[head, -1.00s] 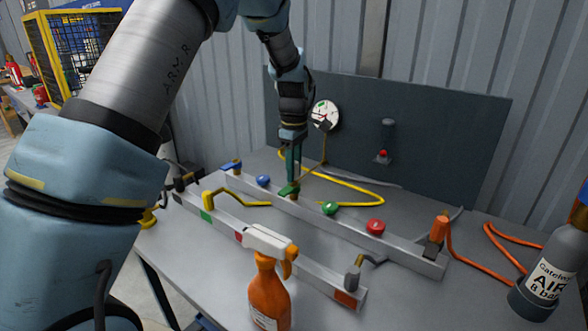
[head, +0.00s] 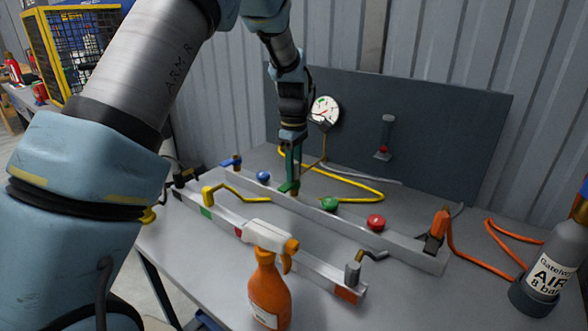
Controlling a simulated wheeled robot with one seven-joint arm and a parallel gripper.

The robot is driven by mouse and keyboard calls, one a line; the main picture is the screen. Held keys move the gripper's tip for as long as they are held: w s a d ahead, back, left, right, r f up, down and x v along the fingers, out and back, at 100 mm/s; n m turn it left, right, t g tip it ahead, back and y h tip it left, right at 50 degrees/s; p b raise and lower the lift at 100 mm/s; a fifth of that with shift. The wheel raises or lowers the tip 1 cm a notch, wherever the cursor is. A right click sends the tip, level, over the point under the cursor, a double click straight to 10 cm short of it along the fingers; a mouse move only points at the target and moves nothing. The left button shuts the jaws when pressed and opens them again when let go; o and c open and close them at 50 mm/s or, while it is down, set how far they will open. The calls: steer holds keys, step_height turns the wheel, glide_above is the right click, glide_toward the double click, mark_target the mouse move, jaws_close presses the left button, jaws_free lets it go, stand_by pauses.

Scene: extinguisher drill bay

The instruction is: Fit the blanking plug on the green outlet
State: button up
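My gripper (head: 292,182) points down at the rear metal rail (head: 404,247), its long green fingers reaching to a green lever-like part there. A small brass piece shows at the fingertips. The grip itself is too small to make out. A round green knob (head: 330,204) on the same rail is to the right of my gripper, apart from it. I cannot tell for certain which part is the green outlet. No blanking plug can be clearly made out. A grey fitting with a brass top (head: 353,271) stands on the front rail (head: 318,275), near its right end.
A blue knob (head: 263,176) and a red knob (head: 376,222) flank the green one. An orange spray bottle (head: 268,293) stands at the front. Yellow hose (head: 365,190) lies behind the rear rail. An orange hose (head: 475,261) and an air cylinder (head: 541,275) are at right.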

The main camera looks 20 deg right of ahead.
steer(key=o, duration=0.4)
steer(key=shift+o, duration=0.2)
step_height(320, 180, up, 11)
steer(key=shift+f+b, duration=0.1)
steer(key=shift+b, duration=0.9)
steer(key=a+f+m, duration=0.3)
steer(key=a, duration=1.7)
steer(key=s+a+f+m, duration=0.2)
steer(key=s+a, duration=0.3)
steer(key=a, duration=0.3)
steer(key=s+a+f+m+t, duration=0.1)
steer(key=s+a+f+m, duration=0.2)
steer(key=s+a, duration=0.3)
steer(key=a, duration=0.2)
steer(key=shift+a+t, duration=0.3)
steer(key=shift+a, duration=0.05)
